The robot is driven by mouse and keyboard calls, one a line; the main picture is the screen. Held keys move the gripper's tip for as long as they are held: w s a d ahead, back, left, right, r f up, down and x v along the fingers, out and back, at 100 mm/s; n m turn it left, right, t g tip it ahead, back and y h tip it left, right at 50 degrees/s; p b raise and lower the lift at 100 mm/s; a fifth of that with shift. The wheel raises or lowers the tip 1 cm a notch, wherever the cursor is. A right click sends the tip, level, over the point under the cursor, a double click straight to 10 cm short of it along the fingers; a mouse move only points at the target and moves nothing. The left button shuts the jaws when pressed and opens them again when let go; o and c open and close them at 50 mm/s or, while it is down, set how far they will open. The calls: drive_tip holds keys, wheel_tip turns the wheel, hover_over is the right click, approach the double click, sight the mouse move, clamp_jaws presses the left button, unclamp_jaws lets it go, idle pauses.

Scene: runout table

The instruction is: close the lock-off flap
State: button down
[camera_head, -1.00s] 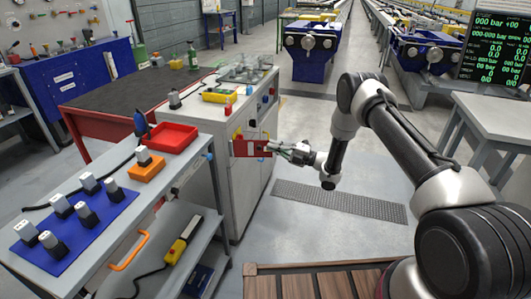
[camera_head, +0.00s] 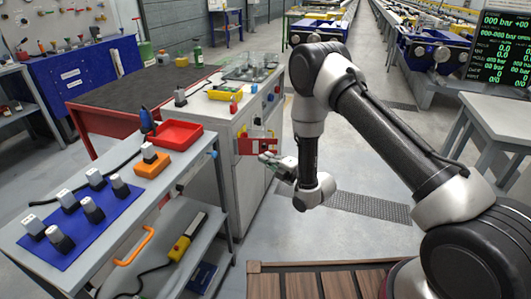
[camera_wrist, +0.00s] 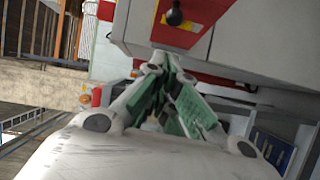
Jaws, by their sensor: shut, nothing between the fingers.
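The red lock-off flap (camera_head: 257,145) is on the side of the grey cabinet (camera_head: 243,185), with a yellow part just above it. How far it stands open I cannot tell. In the wrist view a red and yellow panel with a black knob (camera_wrist: 173,17) shows at the top, and a red strip (camera_wrist: 215,80) lies below it, beyond the fingers. My gripper (camera_head: 266,158) is just below the flap's right part; I cannot tell whether it touches. In the wrist view its green-padded fingers (camera_wrist: 160,62) converge at the tips, shut and empty, pointing towards the panel.
A grey cart (camera_head: 205,148) with a red tray (camera_head: 176,134), an orange block (camera_head: 153,165) and a blue mat (camera_head: 60,250) holding several plugs stands left of the cabinet. A white table (camera_head: 500,125) stands at right. Floor right of the cabinet is clear around a dark floor grating (camera_head: 370,206).

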drive_tip(key=w, duration=0.4)
drive_tip(key=shift+w+a+f, duration=0.2)
drive_tip(key=shift+w+a, duration=0.1)
drive_tip(key=shift+w, duration=0.1)
drive_tip(key=shift+w+d, duration=0.1)
